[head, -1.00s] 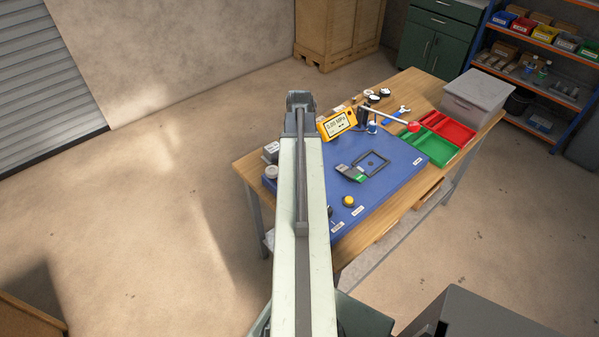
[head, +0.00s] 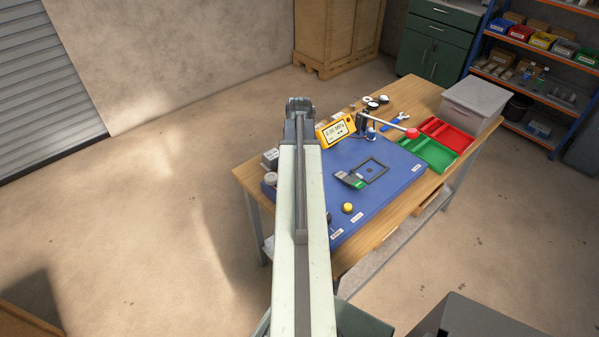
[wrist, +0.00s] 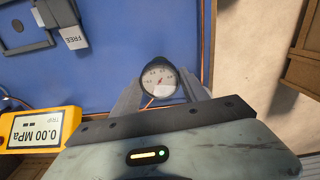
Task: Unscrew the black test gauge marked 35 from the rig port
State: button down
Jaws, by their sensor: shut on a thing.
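A round gauge (wrist: 158,79) with a black rim, pale dial and red needle sits between the fingers of my gripper (wrist: 161,92) in the wrist view. My gripper is shut on it. I cannot read a 35 on its dial. The rig port and the gauge's thread are hidden below the gauge, so I cannot tell whether it is still screwed in. In the head view, my arm hides the gripper and the gauge.
A blue mat (head: 385,190) covers much of the wooden bench (head: 408,100). A yellow readout (head: 336,131) showing 0.00 MPa stands near the gauge. Green (head: 428,153) and red (head: 447,133) trays and a grey box (head: 475,102) lie right. A black frame (head: 371,172) lies mid-mat.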

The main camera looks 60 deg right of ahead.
jog(key=shift+n, duration=0.6)
jog(key=c, duration=0.5)
grip_release()
jog(key=shift+f, duration=0.1)
